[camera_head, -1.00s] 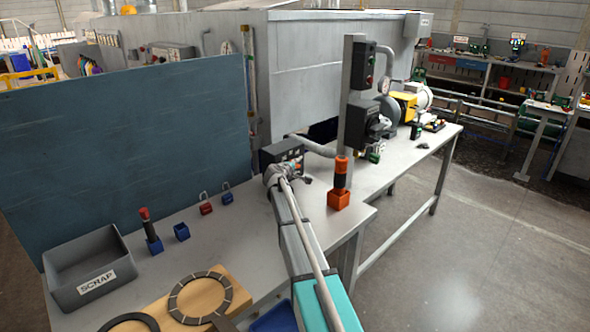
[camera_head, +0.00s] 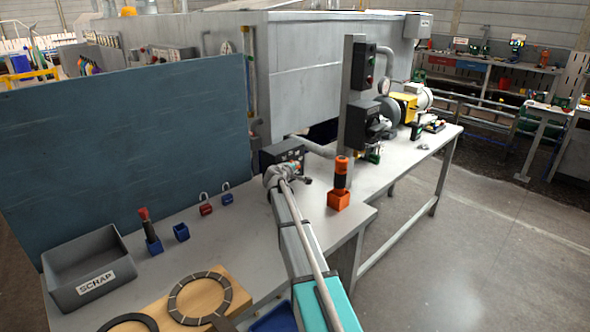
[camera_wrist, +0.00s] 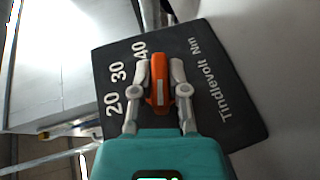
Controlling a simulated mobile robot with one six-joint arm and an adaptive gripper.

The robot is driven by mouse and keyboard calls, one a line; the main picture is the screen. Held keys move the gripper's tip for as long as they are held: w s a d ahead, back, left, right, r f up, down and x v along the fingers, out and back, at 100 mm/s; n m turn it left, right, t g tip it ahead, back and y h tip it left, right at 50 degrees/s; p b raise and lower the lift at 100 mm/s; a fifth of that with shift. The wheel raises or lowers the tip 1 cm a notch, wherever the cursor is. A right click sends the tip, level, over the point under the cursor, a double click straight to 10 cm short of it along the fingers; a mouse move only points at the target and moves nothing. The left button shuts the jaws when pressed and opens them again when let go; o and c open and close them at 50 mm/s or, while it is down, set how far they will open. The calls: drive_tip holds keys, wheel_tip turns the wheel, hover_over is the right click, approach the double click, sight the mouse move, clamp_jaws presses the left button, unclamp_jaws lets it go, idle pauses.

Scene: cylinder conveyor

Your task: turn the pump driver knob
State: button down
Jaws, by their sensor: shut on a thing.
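The pump driver (camera_head: 268,157) is a dark box on the bench, at the far end of my arm in the head view. In the wrist view its dark face (camera_wrist: 205,105) carries the numbers 20, 30 and 40 and the words "Tindlevolt Nm". The orange knob (camera_wrist: 158,92) with a pale stripe sits on this face, its stripe running up and down the picture. My gripper (camera_wrist: 160,78) is shut on the knob, one finger on each side. In the head view my wrist hides most of the driver's front and the gripper (camera_head: 291,172).
An orange-and-black tool stands in an orange holder (camera_head: 338,201) right of my arm. A grey post (camera_head: 352,100) rises behind. Bare bench lies between the padlocks and my arm.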

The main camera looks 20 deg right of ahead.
drive_tip(key=shift+f+t+h+b, duration=0.2)
drive_tip(key=shift+t+h+b, duration=0.2)
drive_tip(key=shift+b, duration=0.4)
drive_tip(key=shift+r, duration=0.15)
drive_tip(key=c, duration=0.6)
unclamp_jaws()
drive_tip(key=shift+c, duration=0.2)
drive_tip(key=shift+r+g+y+p, duration=0.2)
drive_tip(key=shift+g+y+p, duration=0.3)
drive_tip(key=shift+p, duration=0.8)
